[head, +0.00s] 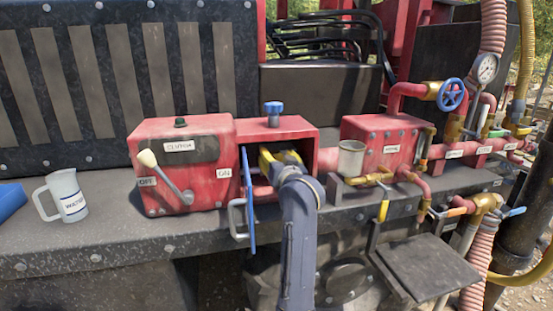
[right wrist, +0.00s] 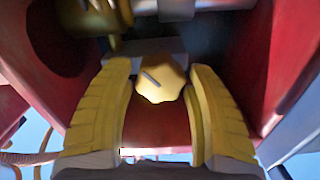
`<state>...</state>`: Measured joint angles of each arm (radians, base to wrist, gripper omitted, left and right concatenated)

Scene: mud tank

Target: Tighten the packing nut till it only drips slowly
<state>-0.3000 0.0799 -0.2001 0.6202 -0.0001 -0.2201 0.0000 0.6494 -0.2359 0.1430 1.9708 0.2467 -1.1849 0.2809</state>
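The packing nut (right wrist: 162,80), a small rounded brass-yellow piece with a dark slanted mark, shows in the right wrist view inside a red-walled housing. My right gripper (right wrist: 160,72) has its two yellow fingers apart, one on each side of the nut. A narrow gap shows at the left; I cannot tell whether the right finger touches it. In the head view my right gripper (head: 280,158) reaches into the open red housing (head: 300,136) and hides the nut. No drip or water can be made out. My left gripper is not in view.
A blue panel (head: 248,200) stands open close left of my right arm. A blue knob (head: 273,110) tops the housing. The clutch box (head: 180,190) with its lever is to the left, a white jug (head: 70,203) farther left. Red pipes and valves crowd the right.

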